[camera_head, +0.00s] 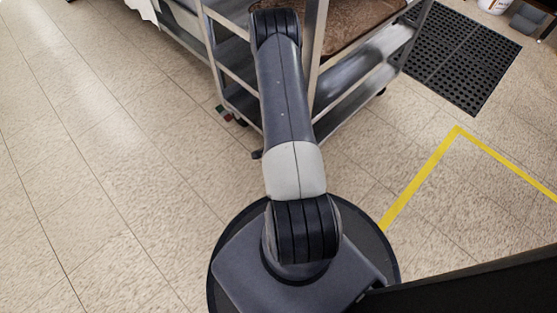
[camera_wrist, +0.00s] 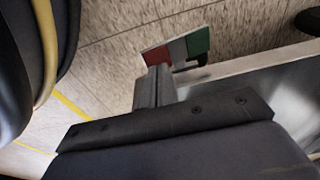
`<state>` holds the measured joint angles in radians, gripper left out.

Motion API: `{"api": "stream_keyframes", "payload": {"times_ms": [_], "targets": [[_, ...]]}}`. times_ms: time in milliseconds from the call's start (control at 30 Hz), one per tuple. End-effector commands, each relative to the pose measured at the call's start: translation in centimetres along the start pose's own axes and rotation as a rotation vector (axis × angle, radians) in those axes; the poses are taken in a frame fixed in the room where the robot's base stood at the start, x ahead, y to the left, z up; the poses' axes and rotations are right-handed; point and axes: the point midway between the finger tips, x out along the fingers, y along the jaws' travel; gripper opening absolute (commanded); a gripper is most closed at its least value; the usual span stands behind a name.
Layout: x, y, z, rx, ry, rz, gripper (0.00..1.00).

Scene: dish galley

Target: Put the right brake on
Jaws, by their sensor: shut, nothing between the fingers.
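A brake pedal (camera_wrist: 178,48) with red, grey and green parts shows in the wrist view, just beyond my fingertips. In the head view my arm hides the gripper and part of the cart's near end.
A brown tray (camera_head: 352,22) lies on the cart's top. A dark caster (camera_wrist: 309,21) shows at the wrist view's upper right. A black floor mat (camera_head: 455,55) and yellow floor tape (camera_head: 420,178) lie to the right. The tiled floor at left is clear.

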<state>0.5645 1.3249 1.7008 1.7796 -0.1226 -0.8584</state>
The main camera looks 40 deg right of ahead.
Motion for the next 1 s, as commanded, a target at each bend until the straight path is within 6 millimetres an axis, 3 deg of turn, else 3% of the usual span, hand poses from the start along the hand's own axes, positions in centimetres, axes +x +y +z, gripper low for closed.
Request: {"api": "stream_keyframes", "payload": {"times_ms": [1000], "targets": [[1.6,0.0,0.2,0.000,0.000,0.000,0.00]]}}
